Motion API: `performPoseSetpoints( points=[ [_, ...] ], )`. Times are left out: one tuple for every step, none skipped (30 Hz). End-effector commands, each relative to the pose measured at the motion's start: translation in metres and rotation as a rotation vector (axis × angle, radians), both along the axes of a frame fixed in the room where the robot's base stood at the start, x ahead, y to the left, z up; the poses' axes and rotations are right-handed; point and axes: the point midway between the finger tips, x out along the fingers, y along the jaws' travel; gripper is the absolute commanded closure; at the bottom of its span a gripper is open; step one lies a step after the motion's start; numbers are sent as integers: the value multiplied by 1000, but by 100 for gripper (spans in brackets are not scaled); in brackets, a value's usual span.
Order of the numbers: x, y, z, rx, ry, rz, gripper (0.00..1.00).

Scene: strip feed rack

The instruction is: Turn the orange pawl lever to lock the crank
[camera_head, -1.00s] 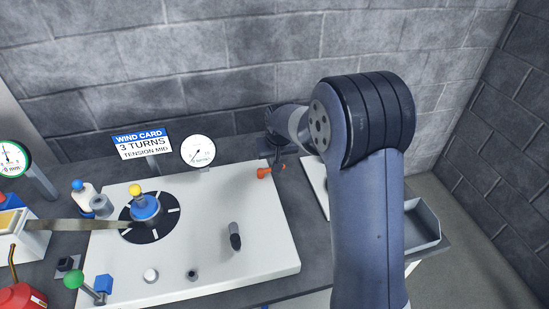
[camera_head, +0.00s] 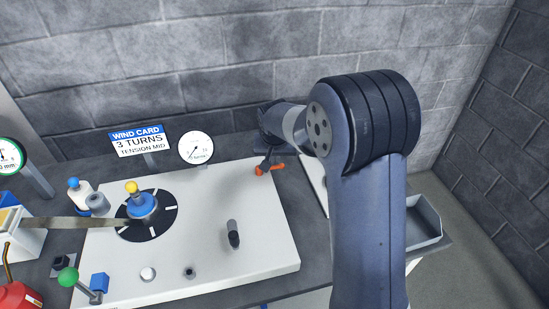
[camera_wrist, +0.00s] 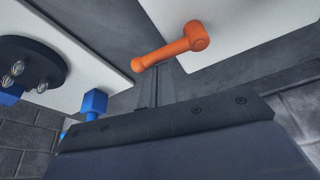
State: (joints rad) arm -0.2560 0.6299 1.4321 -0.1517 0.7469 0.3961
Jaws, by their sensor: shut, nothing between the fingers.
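The orange pawl lever (camera_head: 274,168) is at the back right corner of the white plate (camera_head: 210,255), its arm pointing right in the head view. In the wrist view the orange lever (camera_wrist: 172,47) lies just beyond my fingertips, with its thicker end at upper right. My gripper (camera_head: 265,166) is shut and empty, fingers pointing down at the lever. In the wrist view its closed fingers (camera_wrist: 153,76) end beside the lever's thin end; I cannot tell whether they touch. The crank (camera_head: 142,204), blue with a yellow knob, sits on a black disc (camera_head: 162,222).
A round gauge (camera_head: 195,148) and a blue-white wind card (camera_head: 138,141) stand behind the plate. A dark peg (camera_head: 233,235) stands at its centre right. A green-knobbed lever (camera_head: 68,277) is at front left. A grey tray (camera_head: 424,222) lies right of my arm.

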Motion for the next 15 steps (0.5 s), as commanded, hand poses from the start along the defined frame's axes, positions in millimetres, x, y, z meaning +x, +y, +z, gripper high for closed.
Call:
performPoseSetpoints(
  points=[
    [-2,1,-3,-1,0,-31,100],
    [-4,0,-3,-1,0,-55,100],
    [-5,0,-3,-1,-1,-89,100],
    [-6,0,-3,0,-1,-117,100],
    [-8,0,-4,-1,-1,-144,100],
    [-9,0,-4,-1,-1,-184,100],
    [-11,0,-4,-1,-1,-211,100],
    [-12,0,-4,-1,-1,-239,100],
    [-14,0,-4,-1,-1,-278,100],
    [-15,0,-4,-1,-1,-306,100],
    [-16,0,-3,-1,-2,-335,100],
    [-18,0,-3,-1,-1,-373,100],
    [-20,1,-3,0,-2,-402,100],
    [-21,1,-3,-1,-1,-430,100],
    [-23,2,-3,-2,-1,-467,100]
  ],
)
